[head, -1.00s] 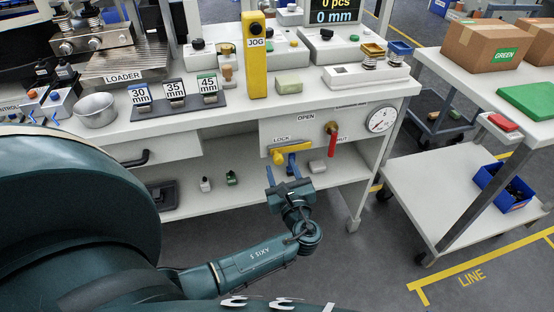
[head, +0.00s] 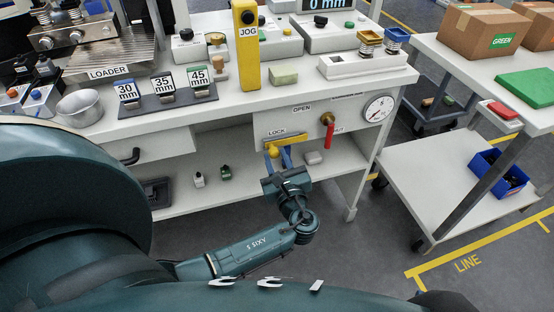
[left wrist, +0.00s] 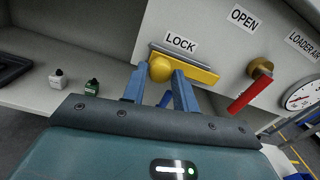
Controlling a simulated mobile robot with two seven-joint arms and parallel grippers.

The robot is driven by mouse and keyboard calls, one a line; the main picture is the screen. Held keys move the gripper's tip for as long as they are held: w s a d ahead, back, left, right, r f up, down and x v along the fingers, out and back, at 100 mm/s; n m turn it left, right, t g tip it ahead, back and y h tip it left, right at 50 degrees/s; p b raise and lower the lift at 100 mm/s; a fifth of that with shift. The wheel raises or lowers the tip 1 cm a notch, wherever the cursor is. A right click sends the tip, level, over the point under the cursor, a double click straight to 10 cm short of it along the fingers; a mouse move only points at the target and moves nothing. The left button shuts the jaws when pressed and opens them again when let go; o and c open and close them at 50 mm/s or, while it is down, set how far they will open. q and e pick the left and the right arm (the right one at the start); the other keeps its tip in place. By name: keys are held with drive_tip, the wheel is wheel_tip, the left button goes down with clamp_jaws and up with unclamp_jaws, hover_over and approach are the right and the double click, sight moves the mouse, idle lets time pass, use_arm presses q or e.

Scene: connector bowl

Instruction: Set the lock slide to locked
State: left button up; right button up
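The lock slide (head: 291,141) is a yellow bar with a round yellow knob at its left end, on the bench's front panel below the LOCK label (head: 276,133). In the left wrist view the knob (left wrist: 161,68) is at the left end of the bar (left wrist: 195,72). My left gripper (head: 278,157) is open, with its two blue fingers pointing up at the knob. In the left wrist view the fingers (left wrist: 160,75) stand on either side of the knob with gaps; how deep they reach around it is unclear. My right gripper is not in view.
Right of the slide, on the same panel, are a red-handled valve (head: 329,133) below the OPEN label and a round gauge (head: 378,108). The yellow JOG post (head: 246,45) stands above.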

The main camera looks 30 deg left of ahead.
sight(285, 142)
use_arm(q)
clamp_jaws()
drive_tip(key=w+d, duration=0.2)
drive_tip(key=shift+w+b, duration=0.3)
drive_tip(key=shift+b, duration=0.1)
drive_tip(key=shift+w+d, duration=0.2)
drive_tip(key=shift+r, duration=0.1)
drive_tip(key=shift+o, duration=2.2)
unclamp_jaws()
